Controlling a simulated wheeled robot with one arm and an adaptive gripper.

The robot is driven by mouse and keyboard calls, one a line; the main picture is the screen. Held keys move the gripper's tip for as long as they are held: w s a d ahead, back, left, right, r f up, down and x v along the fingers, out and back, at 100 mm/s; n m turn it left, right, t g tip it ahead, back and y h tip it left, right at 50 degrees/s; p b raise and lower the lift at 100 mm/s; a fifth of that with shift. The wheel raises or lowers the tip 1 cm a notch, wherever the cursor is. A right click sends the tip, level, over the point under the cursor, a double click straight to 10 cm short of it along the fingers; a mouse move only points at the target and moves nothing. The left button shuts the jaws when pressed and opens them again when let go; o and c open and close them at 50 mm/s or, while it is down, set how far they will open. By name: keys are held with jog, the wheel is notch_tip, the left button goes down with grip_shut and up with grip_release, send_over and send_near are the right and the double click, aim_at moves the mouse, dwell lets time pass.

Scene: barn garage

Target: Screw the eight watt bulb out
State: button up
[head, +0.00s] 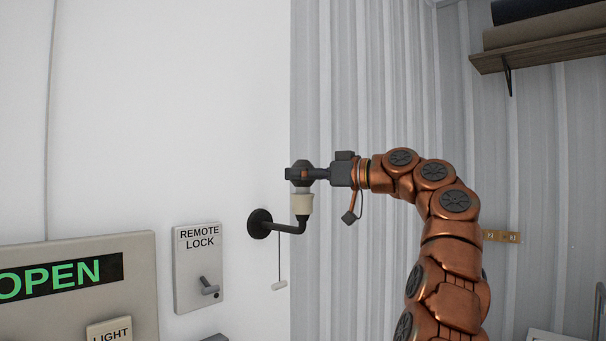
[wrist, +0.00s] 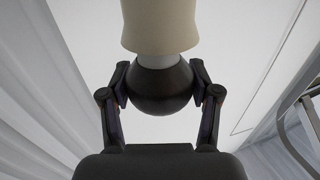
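The bulb (head: 302,164) is a dark globe with a pale neck, upright in the cream socket (head: 302,204) of a black wall lamp in the head view. It also shows as a dark ball in the wrist view (wrist: 162,88), with its neck in the socket (wrist: 160,25). No wattage marking can be read. My gripper (head: 301,174) reaches in level from the right. In the wrist view its two fingers (wrist: 161,84) press against both sides of the globe. The gripper hides part of the bulb in the head view.
The lamp's black bracket (head: 261,223) joins the white wall at left, and a pull cord (head: 279,285) hangs below it. A remote lock panel (head: 198,268) and an OPEN sign (head: 62,277) are lower left. A shelf (head: 540,52) is upper right.

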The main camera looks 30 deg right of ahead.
jog(key=o, duration=0.4)
jog(key=shift+a+f+m+t+h+b, duration=0.15)
jog(key=shift+m+t+h+b, duration=0.15)
jog(key=shift+h+b, duration=0.45)
jog(key=shift+s+m+b, duration=0.1)
jog(key=shift+m+b, duration=0.2)
jog(key=shift+b, duration=0.4)
jog(key=shift+m+t+h+b, duration=0.5)
jog(key=shift+h+b, duration=0.3)
jog(key=shift+h, duration=0.05)
jog(key=shift+m+t+h+b, duration=0.3)
jog(key=shift+m+h+b, duration=0.2)
jog(key=shift+h+b, duration=0.25)
jog(key=shift+m+h+b, duration=0.4)
jog(key=shift+h+b, duration=0.15)
jog(key=shift+m+h+b, duration=0.4)
jog(key=shift+h+b, duration=0.15)
jog(key=shift+h, duration=0.25)
jog(key=shift+r+m+t+h, duration=0.3)
jog(key=shift+m+h, duration=0.3)
jog(key=shift+h, duration=0.2)
